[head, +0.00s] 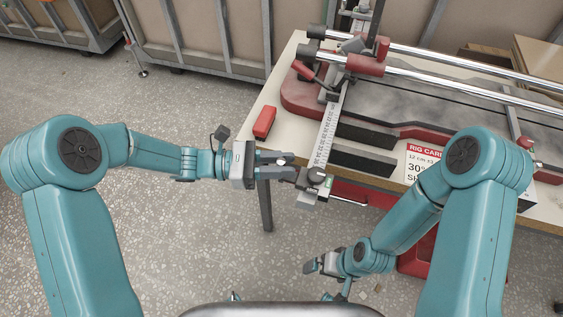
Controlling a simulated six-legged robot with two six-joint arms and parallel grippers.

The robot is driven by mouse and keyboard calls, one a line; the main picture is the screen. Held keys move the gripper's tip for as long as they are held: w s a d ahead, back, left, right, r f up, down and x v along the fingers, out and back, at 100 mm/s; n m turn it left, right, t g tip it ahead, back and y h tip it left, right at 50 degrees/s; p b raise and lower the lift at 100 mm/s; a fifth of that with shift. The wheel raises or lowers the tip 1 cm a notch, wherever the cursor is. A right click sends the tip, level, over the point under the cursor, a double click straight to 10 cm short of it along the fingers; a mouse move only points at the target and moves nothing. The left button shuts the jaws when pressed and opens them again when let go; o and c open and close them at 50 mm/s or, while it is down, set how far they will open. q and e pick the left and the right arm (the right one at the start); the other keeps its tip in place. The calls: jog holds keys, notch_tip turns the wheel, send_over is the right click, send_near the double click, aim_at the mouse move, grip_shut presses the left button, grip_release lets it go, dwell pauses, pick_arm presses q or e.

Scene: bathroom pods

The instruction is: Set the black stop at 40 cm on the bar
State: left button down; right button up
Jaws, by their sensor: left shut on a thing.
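The bar (327,136) is a pale, graduated strip. It runs from the red-based machine out over the table's front edge towards me. The black stop (315,177) is a small dark piece at the bar's near end, partly hidden by my gripper. A grey block with a small green patch (308,196) sits just below it. My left gripper (290,170) reaches in from the left and is shut on the stop. The scale figures are too small to read. My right gripper (322,264) is low in front of the table, away from the bar; its jaws are unclear.
A red block (264,122) lies on the table (258,102) left of the bar. A rig card (421,163) reading "30" and dark strips (362,157) lie to the right. Chrome rails (460,62) cross the machine (299,92). Floor at left is clear.

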pick_arm(q)
jog(key=shift+s+a+r, duration=0.1)
jog(key=shift+s+a, duration=0.05)
jog(key=shift+s, duration=0.15)
jog(key=shift+w, duration=0.2)
jog(key=c, duration=1.1)
grip_release()
jog(key=shift+o, duration=0.2)
pick_arm(e)
jog(key=shift+s+a, duration=0.15)
jog(key=shift+s, duration=0.1)
pick_arm(q)
jog(key=shift+a, duration=0.1)
jog(key=a+b, duration=0.1)
jog(key=a, duration=1.5)
jog(key=shift+b, duration=0.4)
pick_arm(e)
jog(key=shift+f, duration=0.85)
